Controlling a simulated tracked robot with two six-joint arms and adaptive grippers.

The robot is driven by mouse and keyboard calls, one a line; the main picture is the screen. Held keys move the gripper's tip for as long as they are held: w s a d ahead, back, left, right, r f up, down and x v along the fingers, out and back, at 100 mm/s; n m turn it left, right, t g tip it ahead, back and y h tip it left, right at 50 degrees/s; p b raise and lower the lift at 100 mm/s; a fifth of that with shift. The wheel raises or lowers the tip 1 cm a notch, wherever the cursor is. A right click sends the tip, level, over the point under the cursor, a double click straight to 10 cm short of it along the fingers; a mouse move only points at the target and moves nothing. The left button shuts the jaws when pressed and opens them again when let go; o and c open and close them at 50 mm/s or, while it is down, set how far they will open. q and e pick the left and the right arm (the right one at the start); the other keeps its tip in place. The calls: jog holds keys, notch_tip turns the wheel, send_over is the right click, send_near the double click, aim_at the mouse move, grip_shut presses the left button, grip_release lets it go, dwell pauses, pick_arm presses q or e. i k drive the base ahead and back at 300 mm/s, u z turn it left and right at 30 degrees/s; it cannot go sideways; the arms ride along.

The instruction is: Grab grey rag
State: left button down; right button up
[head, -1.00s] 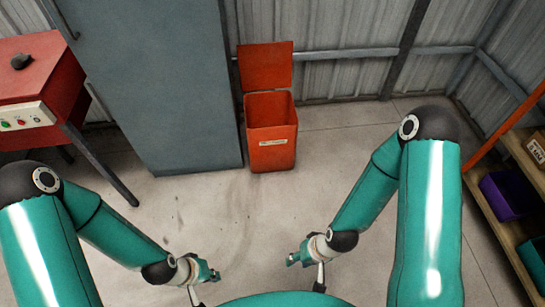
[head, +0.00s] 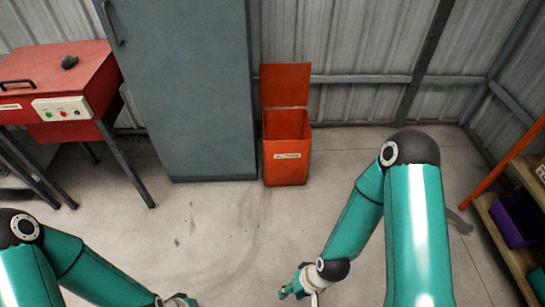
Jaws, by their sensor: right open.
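A small dark grey lump (head: 69,62) lies on top of the red machine at the upper left of the head view. It may be the grey rag, but its cloth texture is too small to tell. My right gripper (head: 314,299) is at the bottom edge, low over the floor and far from the lump. It is open, and its fingers are mostly cut off by the frame. My left wrist shows at the bottom edge, but its gripper fingers are out of frame.
The red machine (head: 60,88) has a button panel and dark legs. A tall grey cabinet (head: 190,90) stands right of it. An orange bin (head: 287,160) with a raised lid stands beside the cabinet. A shelf (head: 505,245) holds a purple box (head: 517,220) at right. The middle floor is clear.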

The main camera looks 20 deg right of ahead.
aim_at(66, 62)
jog(key=u, duration=0.1)
jog(key=i, duration=1)
jog(key=z, duration=0.05)
